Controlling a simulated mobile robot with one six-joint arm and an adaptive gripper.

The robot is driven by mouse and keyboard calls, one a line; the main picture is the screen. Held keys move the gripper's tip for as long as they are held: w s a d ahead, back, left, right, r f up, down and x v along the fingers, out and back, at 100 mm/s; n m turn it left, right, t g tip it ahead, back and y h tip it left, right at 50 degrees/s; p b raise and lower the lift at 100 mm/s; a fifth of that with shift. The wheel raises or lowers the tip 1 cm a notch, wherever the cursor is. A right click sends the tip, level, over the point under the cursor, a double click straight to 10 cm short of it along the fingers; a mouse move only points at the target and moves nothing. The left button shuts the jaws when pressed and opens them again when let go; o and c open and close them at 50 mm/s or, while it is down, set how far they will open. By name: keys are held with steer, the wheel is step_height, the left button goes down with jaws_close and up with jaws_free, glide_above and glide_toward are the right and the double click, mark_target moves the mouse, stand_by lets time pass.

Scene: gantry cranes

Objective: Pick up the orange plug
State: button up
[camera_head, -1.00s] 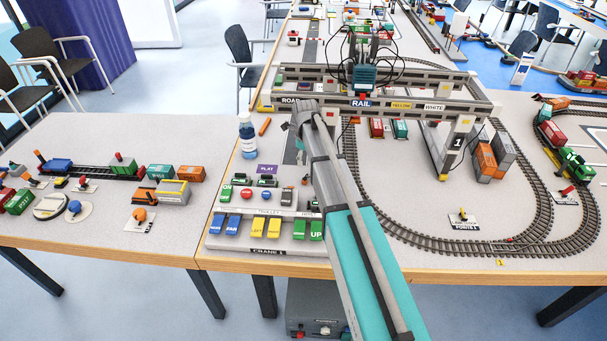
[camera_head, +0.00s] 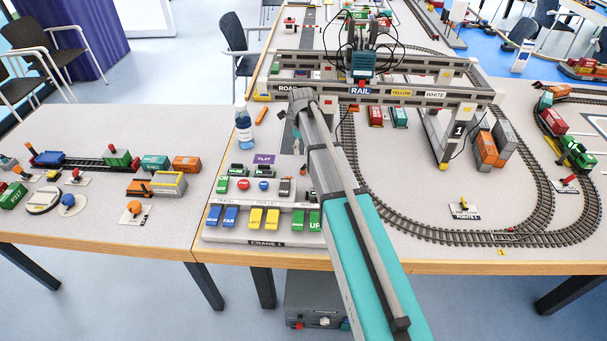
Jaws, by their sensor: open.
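A small orange cylinder (camera_head: 261,116), which looks like the orange plug, lies on the table behind the blue-and-white bottle, near the left edge of the crane table. My arm reaches from the lower right to the middle of the picture. My gripper (camera_head: 296,138) shows only in part beside the arm's far end, to the right of the orange cylinder and apart from it. It is open, and I see nothing in it. The arm hides part of the gripper and the table beneath.
The bottle (camera_head: 243,128) stands in front of the orange cylinder. A control panel (camera_head: 265,207) with coloured buttons lies at the near left edge. A gantry crane (camera_head: 372,93) spans the table behind my arm. Train tracks (camera_head: 420,234) curve at the right.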

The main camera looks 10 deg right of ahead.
mark_target(303, 168)
steer(key=shift+f+b, duration=2.5)
steer(key=shift+f, duration=0.25)
steer(key=shift+f, duration=0.15)
steer(key=shift+d+f+b, duration=0.1)
steer(key=shift+f+b, duration=2.35)
steer(key=shift+b, duration=0.15)
jaws_close()
